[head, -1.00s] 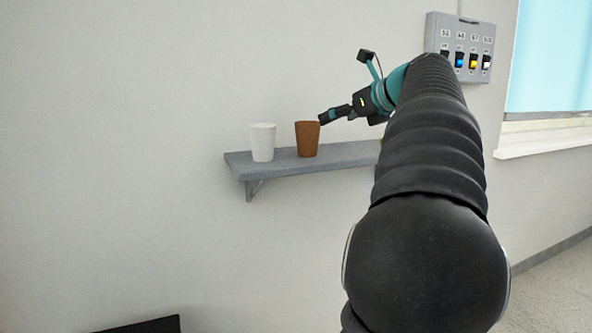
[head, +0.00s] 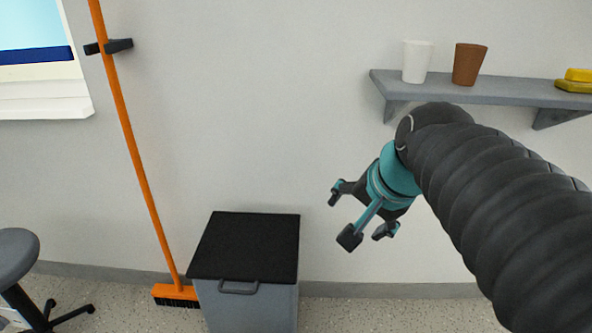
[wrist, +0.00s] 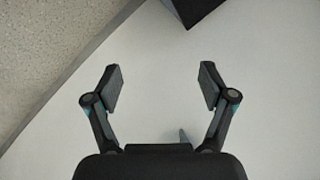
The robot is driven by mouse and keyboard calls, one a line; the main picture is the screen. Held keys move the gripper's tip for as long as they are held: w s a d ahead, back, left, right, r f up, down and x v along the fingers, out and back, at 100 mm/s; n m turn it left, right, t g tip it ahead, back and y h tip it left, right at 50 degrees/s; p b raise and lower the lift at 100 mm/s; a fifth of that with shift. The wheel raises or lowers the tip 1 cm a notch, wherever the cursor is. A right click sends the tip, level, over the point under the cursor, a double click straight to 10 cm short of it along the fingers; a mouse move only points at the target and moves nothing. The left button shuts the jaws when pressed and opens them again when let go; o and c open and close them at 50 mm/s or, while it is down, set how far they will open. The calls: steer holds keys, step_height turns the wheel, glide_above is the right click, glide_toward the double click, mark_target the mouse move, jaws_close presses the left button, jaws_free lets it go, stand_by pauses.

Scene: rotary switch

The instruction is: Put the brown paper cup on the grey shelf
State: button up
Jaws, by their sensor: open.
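The brown paper cup (head: 469,64) stands upright on the grey shelf (head: 508,92), to the right of a white cup (head: 417,61). My gripper (head: 362,214) is open and empty, below and to the left of the shelf, apart from the cup. The cup does not show in the wrist view.
A yellow object (head: 575,81) lies at the shelf's right. A grey bin with a black lid (head: 247,246) stands below, left of my gripper. An orange broom (head: 140,175) leans at the wall, and a stool (head: 17,258) is at far left. The wall between is clear.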

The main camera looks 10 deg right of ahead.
steer(key=s+a+f+n, duration=0.3)
steer(key=s+f+n, duration=0.4)
steer(key=f+n, duration=0.2)
steer(key=shift+s+g+h, duration=0.4)
